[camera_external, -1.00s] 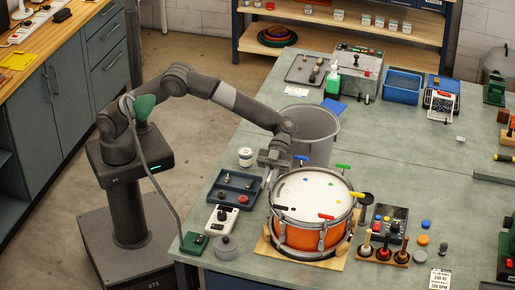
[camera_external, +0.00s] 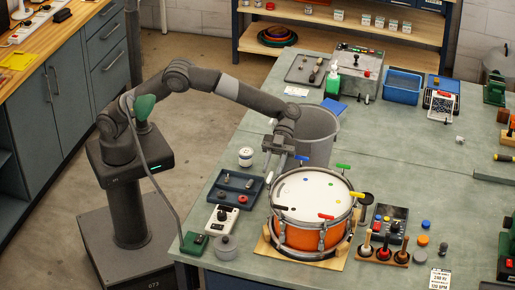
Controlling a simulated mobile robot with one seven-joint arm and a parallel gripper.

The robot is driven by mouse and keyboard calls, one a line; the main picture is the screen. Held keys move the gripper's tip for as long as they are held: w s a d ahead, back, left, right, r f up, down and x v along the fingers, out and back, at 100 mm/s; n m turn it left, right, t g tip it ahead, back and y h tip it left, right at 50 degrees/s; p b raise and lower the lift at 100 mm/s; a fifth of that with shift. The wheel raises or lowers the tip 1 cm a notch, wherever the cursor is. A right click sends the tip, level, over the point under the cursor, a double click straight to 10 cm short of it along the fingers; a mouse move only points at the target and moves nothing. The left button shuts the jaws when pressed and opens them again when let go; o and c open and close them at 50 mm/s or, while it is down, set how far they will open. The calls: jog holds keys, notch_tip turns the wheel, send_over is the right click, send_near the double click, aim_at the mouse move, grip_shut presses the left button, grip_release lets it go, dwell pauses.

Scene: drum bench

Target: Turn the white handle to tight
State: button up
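The orange drum (camera_external: 300,236) with a white head stands on a wooden board on the bench. Coloured handles sit around its rim. The white handle (camera_external: 269,178) is at the drum's upper left rim, a small pale bar; its exact turn is too small to read. My gripper (camera_external: 275,163) hangs above and slightly right of the white handle, apart from it. Its two fingers point down with a gap between them, and I see nothing held.
Other rim handles are blue (camera_external: 301,158), green (camera_external: 343,166), yellow (camera_external: 357,195), red (camera_external: 326,217) and black (camera_external: 281,208). A dark parts tray (camera_external: 224,199) lies left of the drum. A grey bin (camera_external: 322,143) stands behind it. A white jar (camera_external: 246,157) is at the bench's left edge.

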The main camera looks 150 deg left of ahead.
notch_tip(320, 180, up, 6)
jog(key=shift+w+d+r, duration=0.15)
jog(key=shift+d+r, duration=0.05)
jog(key=shift+r, duration=0.05)
jog(key=w+d+r+t+y, duration=0.1)
jog(key=w+d+r+t, duration=0.1)
jog(key=r, duration=0.3)
jog(key=w+d+r+t+y, duration=0.1)
jog(key=w+d+r+t, duration=0.15)
jog(key=r, duration=0.25)
jog(key=s+d+r+n+t+y, duration=0.45)
jog(key=d+r+n+y, duration=0.35)
jog(key=r, duration=0.5)
jog(key=s+d+f+g, duration=0.4)
jog(key=s+d+f, duration=0.4)
jog(key=s, duration=0.4)
jog(key=s+d+f+g, duration=0.4)
jog(key=s+d+f, duration=0.4)
jog(key=s, duration=0.5)
jog(key=s+d+f+n+g, duration=0.1)
jog(key=s+d+f+g, duration=0.3)
jog(key=s+d+f, duration=0.5)
jog(key=s, duration=0.3)
jog(key=shift+s+d+g+h, duration=0.15)
jog(key=shift+s+g+h, duration=0.15)
jog(key=shift+s+g, duration=0.1)
jog(key=shift+r, duration=0.1)
